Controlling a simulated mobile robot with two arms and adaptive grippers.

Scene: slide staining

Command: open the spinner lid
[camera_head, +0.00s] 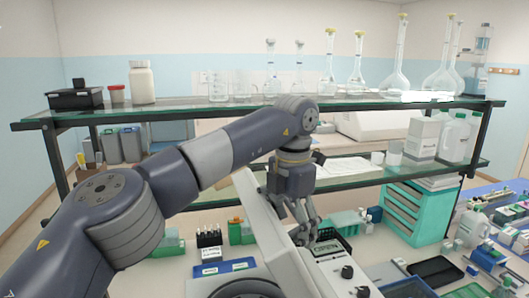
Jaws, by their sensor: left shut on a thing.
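The spinner is a white bench device at the bottom centre, with a front panel (338,272) that has a small display and dark knobs. A dark round opening (248,289) shows at its left, cut by the bottom edge. The white spinner lid (262,222) stands raised and steeply tilted beside the opening. My left arm comes in from the left and reaches over the lid. My left gripper (304,228) points down at the lid's right side, its fingers shut on the lid's edge. The exact contact is partly hidden by the fingers. My right gripper is not in view.
A glass shelf (200,108) with flasks and bottles spans the back, close above my arm. The bench is crowded.

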